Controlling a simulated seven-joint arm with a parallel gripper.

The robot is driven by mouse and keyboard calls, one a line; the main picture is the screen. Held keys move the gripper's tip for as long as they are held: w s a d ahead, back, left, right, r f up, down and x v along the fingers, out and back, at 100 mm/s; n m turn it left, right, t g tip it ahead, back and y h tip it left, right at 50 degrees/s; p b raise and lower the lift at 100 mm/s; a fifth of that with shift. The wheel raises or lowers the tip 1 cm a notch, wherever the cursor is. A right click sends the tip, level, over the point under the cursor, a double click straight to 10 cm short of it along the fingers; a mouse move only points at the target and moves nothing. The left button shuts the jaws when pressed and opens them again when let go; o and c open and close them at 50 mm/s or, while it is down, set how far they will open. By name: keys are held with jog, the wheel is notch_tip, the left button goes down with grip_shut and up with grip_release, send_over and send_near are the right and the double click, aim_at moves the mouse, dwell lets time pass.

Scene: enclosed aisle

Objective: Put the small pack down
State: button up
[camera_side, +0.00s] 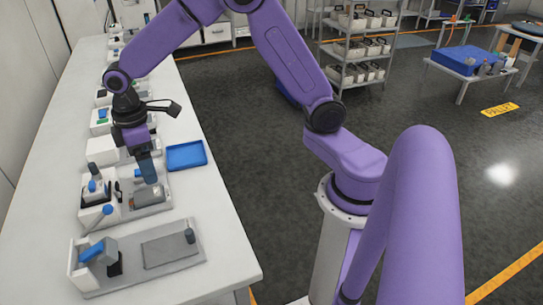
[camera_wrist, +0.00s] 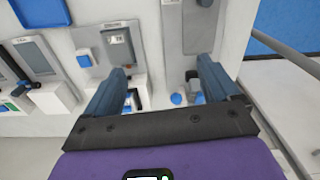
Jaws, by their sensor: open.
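My gripper (camera_side: 149,178) points down over a station on the white bench in the side view. In the wrist view its two blue-grey fingers stand wide apart, and nothing shows held between the fingertips (camera_wrist: 162,75). A small grey block (camera_side: 149,195) lies on the station's grey plate just below the fingers in the side view; it may be the small pack, but I cannot tell for sure. Whether the fingers touch it is unclear. No other thing is clearly recognisable as the small pack.
A blue tray (camera_side: 186,155) lies on the bench just right of my gripper. A station with a grey plate (camera_side: 171,250) and a blue-topped lever stands nearer the camera. More stations line the bench (camera_side: 225,250) behind. A shelf rack (camera_side: 355,50) stands across the aisle.

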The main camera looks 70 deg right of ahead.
jog(key=s+d+r+n, duration=0.1)
jog(key=s+d+r, duration=0.1)
jog(key=s, duration=1.2)
jog(key=s+d+r+n, duration=0.1)
jog(key=s+d, duration=0.4)
jog(key=s, duration=0.9)
jog(key=shift+s+r+n, duration=0.3)
jog(key=shift+s+r, duration=0.05)
jog(key=shift+r, duration=0.2)
